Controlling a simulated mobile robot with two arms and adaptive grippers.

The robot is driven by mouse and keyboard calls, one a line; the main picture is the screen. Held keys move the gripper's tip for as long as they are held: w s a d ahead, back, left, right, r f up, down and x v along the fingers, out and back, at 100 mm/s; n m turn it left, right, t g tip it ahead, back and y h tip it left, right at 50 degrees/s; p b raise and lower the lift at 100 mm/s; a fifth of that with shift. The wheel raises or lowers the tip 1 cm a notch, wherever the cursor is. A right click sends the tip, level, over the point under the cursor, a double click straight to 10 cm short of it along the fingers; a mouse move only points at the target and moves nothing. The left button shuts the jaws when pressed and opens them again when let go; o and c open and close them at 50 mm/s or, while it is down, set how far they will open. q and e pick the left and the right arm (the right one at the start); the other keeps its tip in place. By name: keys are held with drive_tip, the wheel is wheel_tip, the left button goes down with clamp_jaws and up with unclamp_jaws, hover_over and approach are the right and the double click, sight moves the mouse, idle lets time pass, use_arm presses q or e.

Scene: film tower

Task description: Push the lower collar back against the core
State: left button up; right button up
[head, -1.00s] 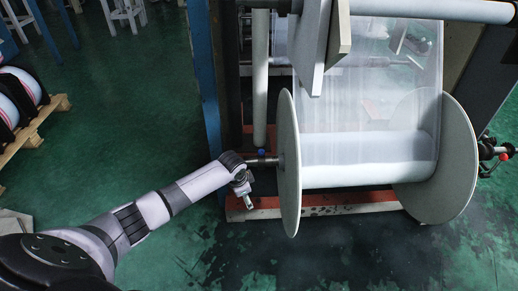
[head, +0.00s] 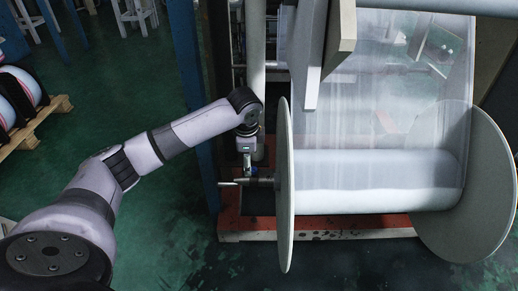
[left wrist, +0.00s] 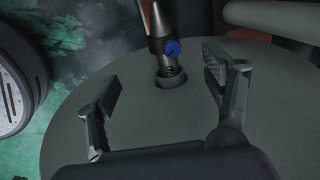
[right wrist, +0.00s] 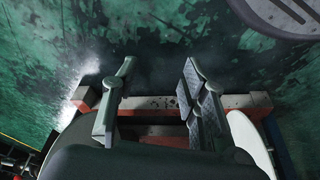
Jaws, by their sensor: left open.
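The lower collar (left wrist: 166,45) is a metal sleeve with a blue knob on the shaft; in the head view its knob (head: 254,170) is partly behind my gripper. A short piece of metal shows between it and the hub hole of the large grey disc (left wrist: 130,145). The disc (head: 285,225) stands at the left end of the film-wound core (head: 375,182). My left gripper (left wrist: 165,75) is open, its fingers on either side of the collar and apart from it; in the head view it hangs down at the shaft. My right gripper (right wrist: 157,78) is open and empty.
A blue post (head: 197,100) and a grey vertical roller (head: 255,60) stand behind my left arm. A red base beam (head: 330,227) runs below the roll. A pallet with rolls (head: 30,125) is at far left. Green floor is free in front.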

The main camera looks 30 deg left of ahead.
use_arm(q)
drive_tip(key=b, duration=0.2)
hover_over(250, 181)
drive_tip(key=s, duration=0.1)
wheel_tip(250, 181, down, 5)
use_arm(e)
wheel_tip(250, 181, up, 5)
use_arm(q)
drive_tip(key=x, duration=0.2)
drive_tip(key=b+x, duration=0.1)
drive_tip(key=x, duration=0.1)
drive_tip(key=b+x, duration=0.1)
drive_tip(key=x, duration=0.2)
drive_tip(key=shift+d, duration=0.4)
drive_tip(key=b+x, duration=0.1)
drive_tip(key=x, duration=0.3)
drive_tip(key=shift+a+f, duration=0.1)
drive_tip(key=shift+f, duration=0.15)
drive_tip(key=shift+w+f, duration=0.15)
drive_tip(key=shift+f, duration=0.15)
use_arm(e)
drive_tip(key=w+a+r+t+y, duration=0.1)
drive_tip(key=w+a+r+t, duration=0.1)
drive_tip(key=w+t, duration=0.3)
drive_tip(key=w, duration=0.3)
drive_tip(key=shift+a, duration=0.35)
use_arm(q)
drive_tip(key=shift+c, duration=0.2)
use_arm(e)
drive_tip(key=shift+w, duration=0.1)
